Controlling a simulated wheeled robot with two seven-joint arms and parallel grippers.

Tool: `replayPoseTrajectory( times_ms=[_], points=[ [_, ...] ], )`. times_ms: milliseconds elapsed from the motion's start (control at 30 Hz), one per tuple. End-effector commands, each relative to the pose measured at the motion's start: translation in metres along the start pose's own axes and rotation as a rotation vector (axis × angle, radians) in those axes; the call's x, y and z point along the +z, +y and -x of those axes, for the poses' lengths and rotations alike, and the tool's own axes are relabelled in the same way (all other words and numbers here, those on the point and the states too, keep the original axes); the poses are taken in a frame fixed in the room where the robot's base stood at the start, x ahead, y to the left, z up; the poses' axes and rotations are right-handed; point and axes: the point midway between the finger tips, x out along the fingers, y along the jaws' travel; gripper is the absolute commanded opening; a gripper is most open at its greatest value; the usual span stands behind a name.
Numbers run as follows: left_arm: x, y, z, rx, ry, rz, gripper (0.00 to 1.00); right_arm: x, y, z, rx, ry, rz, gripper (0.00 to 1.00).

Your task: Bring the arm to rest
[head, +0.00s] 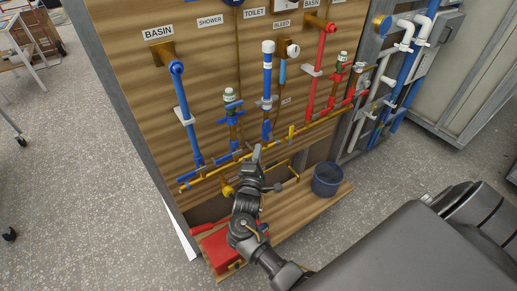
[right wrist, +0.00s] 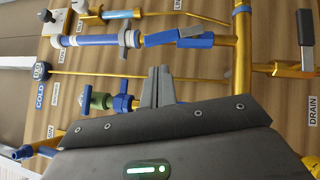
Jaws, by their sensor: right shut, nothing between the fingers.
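My right arm reaches up from the bottom middle of the head view. Its gripper (head: 257,153) is in front of the lower pipes of a wooden plumbing panel (head: 215,70). In the right wrist view the two grey fingers (right wrist: 158,84) are together and hold nothing. They point toward the panel, near a blue-handled valve (right wrist: 122,103) and a blue pipe (right wrist: 85,40). I cannot tell whether the fingertips touch anything. My left gripper is not in view.
A brass pipe (head: 310,124) runs along the panel's lower part below several valves. A dark blue bucket (head: 327,180) and a red toolbox (head: 222,250) stand on the wooden base (head: 290,213). Grey floor (head: 90,130) is open on the left.

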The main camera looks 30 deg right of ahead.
Motion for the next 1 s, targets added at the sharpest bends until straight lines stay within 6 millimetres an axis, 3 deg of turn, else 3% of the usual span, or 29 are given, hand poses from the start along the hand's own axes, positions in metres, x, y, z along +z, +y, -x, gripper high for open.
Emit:
replayPoseTrajectory(
  times_ms=[467, 567, 667, 767, 867, 1000],
  points=[
    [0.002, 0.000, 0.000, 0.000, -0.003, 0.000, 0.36, -0.002, -0.001, 0.002, -0.004, 0.004, -0.002, 0.00],
    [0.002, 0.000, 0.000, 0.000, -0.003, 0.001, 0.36, -0.006, -0.014, 0.006, -0.022, 0.033, -0.017, 0.00],
    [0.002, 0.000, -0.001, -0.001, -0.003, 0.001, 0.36, -0.019, -0.051, 0.018, -0.080, 0.113, -0.073, 0.00],
    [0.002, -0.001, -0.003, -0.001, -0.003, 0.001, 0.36, -0.033, -0.111, 0.045, -0.202, 0.225, -0.166, 0.00],
    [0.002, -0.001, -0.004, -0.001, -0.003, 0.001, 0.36, -0.039, -0.183, 0.086, -0.378, 0.318, -0.274, 0.00],
    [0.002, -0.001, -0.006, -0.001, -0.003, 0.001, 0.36, -0.027, -0.275, 0.153, -0.656, 0.367, -0.407, 0.00]
  ],
)
